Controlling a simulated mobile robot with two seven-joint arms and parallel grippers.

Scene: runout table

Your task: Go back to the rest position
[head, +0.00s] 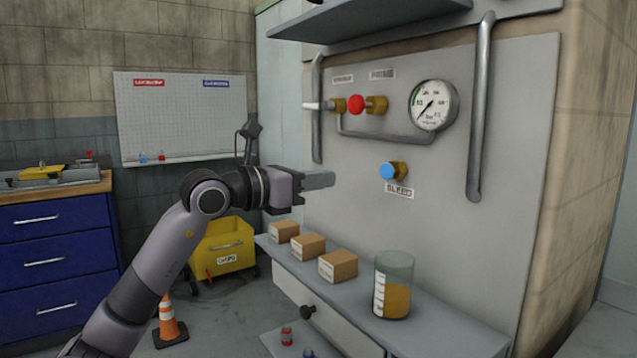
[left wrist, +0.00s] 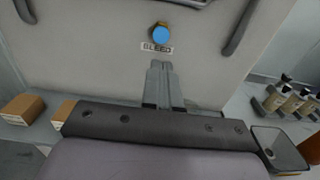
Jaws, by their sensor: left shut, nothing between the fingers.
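My left gripper (head: 319,180) is shut and empty, in mid-air in front of the grey panel (head: 450,200). In the head view it points right, to the left of and a little above the BLEED label. In the left wrist view its shut fingers (left wrist: 160,75) point at the panel, just below the blue bleed knob (left wrist: 160,33). That blue knob also shows in the head view (head: 388,171), apart from the fingers. A red knob (head: 356,104) and a pressure gauge (head: 433,105) are higher on the panel. My right gripper is in neither view.
A ledge (head: 450,324) below the panel holds three cardboard boxes (head: 308,246) and a beaker of amber liquid (head: 396,300). A shelf (head: 370,18) juts out above. A yellow cart (head: 222,247), an orange cone (head: 169,322) and blue drawers (head: 62,255) stand left.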

